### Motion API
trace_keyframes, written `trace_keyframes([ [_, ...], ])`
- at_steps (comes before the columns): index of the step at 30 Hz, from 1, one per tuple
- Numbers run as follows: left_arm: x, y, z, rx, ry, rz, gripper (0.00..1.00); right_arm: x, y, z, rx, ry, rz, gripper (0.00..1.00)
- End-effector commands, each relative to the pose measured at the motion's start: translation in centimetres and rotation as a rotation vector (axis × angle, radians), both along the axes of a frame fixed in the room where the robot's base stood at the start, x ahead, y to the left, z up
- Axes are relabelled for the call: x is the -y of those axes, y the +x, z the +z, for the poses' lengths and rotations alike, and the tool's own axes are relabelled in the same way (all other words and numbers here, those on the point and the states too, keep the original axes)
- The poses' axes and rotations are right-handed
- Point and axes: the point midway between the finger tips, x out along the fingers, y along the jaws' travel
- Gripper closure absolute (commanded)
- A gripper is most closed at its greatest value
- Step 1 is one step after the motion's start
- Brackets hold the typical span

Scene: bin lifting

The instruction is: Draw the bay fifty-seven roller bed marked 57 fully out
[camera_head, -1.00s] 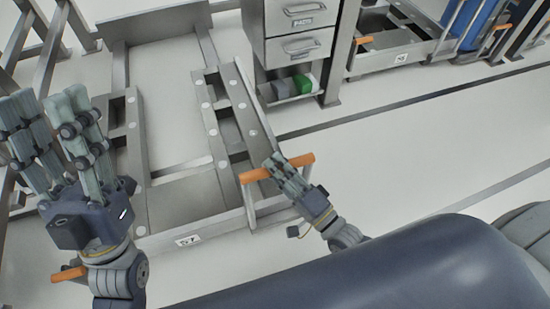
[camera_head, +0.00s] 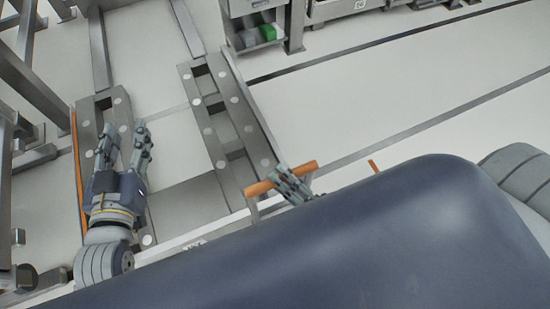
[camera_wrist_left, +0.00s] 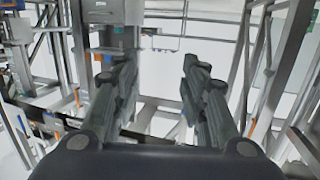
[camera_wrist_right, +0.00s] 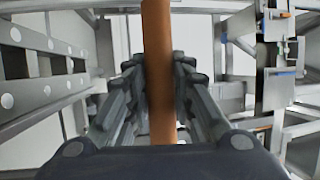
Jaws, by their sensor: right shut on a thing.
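The roller bed (camera_head: 232,140) is a grey frame with two rails carrying round rollers, low over the pale floor. An orange handle (camera_head: 281,179) stands at its front right corner. My right gripper (camera_head: 287,180) is shut around this handle; the right wrist view shows the orange bar (camera_wrist_right: 158,75) running between the fingers. My left gripper (camera_head: 126,140) is open and empty, over the front part of the left rail. In the left wrist view its fingers (camera_wrist_left: 157,75) stand apart with nothing between them. The bed's number plate is largely hidden by my body.
A grey cabinet (camera_head: 243,8) with a green item on its lower shelf stands at the back. Grey rack posts (camera_head: 40,90) rise on the left. A long orange strip (camera_head: 78,170) runs beside the left rail.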

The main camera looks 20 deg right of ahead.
Motion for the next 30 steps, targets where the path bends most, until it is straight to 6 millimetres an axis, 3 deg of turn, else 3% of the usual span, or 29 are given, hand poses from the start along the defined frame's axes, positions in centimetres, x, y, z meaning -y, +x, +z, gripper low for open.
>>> trace_keyframes([
  [6,-0.5,-0.6,-2.0,-0.107,0.026,0.008,0.60,0.0,-2.2,0.0,-0.002,-0.003,0.002,1.00],
  [20,-0.6,-0.8,-2.6,-0.133,0.034,0.009,0.60,0.0,-3.0,-0.1,-0.003,-0.002,0.003,1.00],
  [21,-0.6,-0.8,-2.6,-0.133,0.034,0.009,0.60,0.0,-3.0,-0.2,-0.004,-0.002,0.004,0.74],
  [23,-0.6,-0.8,-2.6,-0.132,0.034,0.010,0.60,0.0,-3.0,-0.2,-0.004,-0.001,0.003,0.60],
  [30,-0.6,-0.8,-2.6,-0.131,0.033,0.010,0.60,0.1,-2.8,0.0,0.000,0.000,0.001,0.57],
])
